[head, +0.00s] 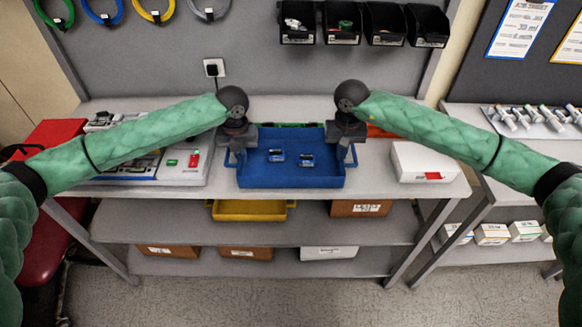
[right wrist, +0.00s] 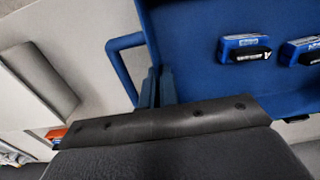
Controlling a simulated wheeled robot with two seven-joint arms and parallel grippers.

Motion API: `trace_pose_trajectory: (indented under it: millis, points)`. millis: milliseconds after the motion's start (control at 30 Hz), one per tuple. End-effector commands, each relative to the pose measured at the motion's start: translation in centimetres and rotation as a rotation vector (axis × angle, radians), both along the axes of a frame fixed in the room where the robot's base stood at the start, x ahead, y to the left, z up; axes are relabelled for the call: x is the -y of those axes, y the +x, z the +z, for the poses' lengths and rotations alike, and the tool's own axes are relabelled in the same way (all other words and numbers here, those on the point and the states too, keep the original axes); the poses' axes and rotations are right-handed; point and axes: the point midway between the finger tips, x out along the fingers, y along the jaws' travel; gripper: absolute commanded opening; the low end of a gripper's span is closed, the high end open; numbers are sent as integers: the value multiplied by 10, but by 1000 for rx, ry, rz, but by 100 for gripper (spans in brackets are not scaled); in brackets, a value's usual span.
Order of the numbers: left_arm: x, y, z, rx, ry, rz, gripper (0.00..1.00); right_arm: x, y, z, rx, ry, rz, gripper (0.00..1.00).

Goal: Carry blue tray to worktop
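The blue tray (head: 290,179) is level at the front middle of the grey worktop (head: 380,180). Two small blue devices (head: 276,155) (head: 306,160) lie in it, and they also show in the right wrist view (right wrist: 243,48). My left gripper (head: 236,158) is at the tray's left side, its fingers close about the handle side. My right gripper (head: 347,156) is at the right side. In the right wrist view its fingers (right wrist: 157,88) are close together at the tray's wall, beside the handle loop (right wrist: 125,42). I cannot tell whether the tray touches the worktop.
A white box (head: 412,160) stands right of the tray. A board with red and green parts (head: 170,170) lies to the left. Green and orange items show behind the tray. A yellow tray (head: 250,211) sits on the shelf below. Black bins (head: 341,24) hang above.

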Motion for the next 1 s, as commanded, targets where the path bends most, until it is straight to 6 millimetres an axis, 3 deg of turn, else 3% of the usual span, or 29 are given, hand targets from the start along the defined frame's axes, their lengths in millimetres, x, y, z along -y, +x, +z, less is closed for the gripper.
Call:
trace_pose_trajectory:
  millis: [100,200,233,567,767,1000]
  points:
    - [-3,1,-8,0,5,4,0,3,1,-8,0,-4,-4,0]
    - [-3,1,-5,-1,4,4,22,3,1,-5,0,-4,-4,22]
    - [-3,1,-5,-1,4,4,24,2,1,-5,0,-3,-3,24]
    - [-1,0,-2,0,1,1,24,1,0,-5,0,-1,-1,24]
    - [-1,1,21,2,1,2,24,0,0,-4,0,-1,-1,24]
    - [-1,1,68,2,1,2,24,0,0,-5,0,0,0,24]
